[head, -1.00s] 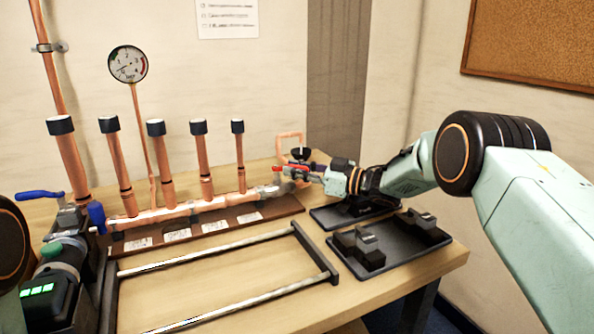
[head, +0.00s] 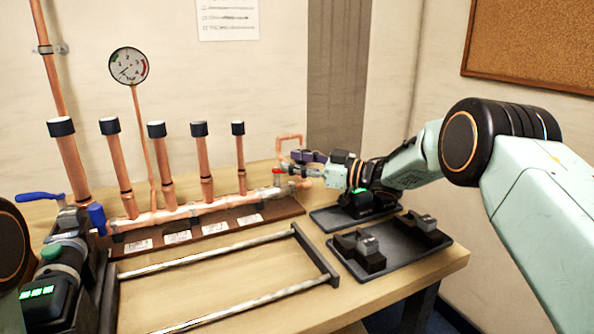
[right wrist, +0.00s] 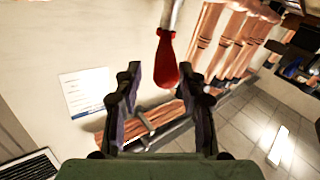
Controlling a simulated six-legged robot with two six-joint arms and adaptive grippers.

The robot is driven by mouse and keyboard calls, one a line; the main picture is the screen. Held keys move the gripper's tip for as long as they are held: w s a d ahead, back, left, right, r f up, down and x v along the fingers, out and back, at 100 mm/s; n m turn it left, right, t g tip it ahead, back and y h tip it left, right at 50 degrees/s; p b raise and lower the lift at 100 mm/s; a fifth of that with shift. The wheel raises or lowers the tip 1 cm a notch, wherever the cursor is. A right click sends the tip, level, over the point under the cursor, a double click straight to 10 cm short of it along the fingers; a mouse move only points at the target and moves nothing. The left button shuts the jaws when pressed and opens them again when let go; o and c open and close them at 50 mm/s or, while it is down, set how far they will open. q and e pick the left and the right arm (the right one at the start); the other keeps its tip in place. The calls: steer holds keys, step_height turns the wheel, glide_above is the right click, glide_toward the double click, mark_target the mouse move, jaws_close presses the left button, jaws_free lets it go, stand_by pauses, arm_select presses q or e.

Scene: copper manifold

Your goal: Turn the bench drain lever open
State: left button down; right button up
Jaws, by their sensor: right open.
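The drain lever has a red handle (head: 278,171) at the right end of the copper manifold (head: 200,210). In the right wrist view the red handle (right wrist: 167,62) hangs from a steel shank at the top. My right gripper (head: 299,168) is at that end of the manifold. In its wrist view my right gripper (right wrist: 160,75) is open, with one finger on each side of the handle's tip. The handle appears nearer the right finger, and I see no contact. My left gripper is low at the left edge, its fingers unclear among the fittings there.
Several capped copper pipes rise from the manifold, with a pressure gauge (head: 129,66) behind. Blue levers (head: 40,196) sit at the left end. A metal rail frame (head: 322,262) lies in front. A dark tray (head: 418,256) with clamp blocks stands below my right arm.

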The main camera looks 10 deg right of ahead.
step_height(320, 180, up, 8)
steer(key=shift+f, duration=0.1)
steer(key=shift+c, duration=0.2)
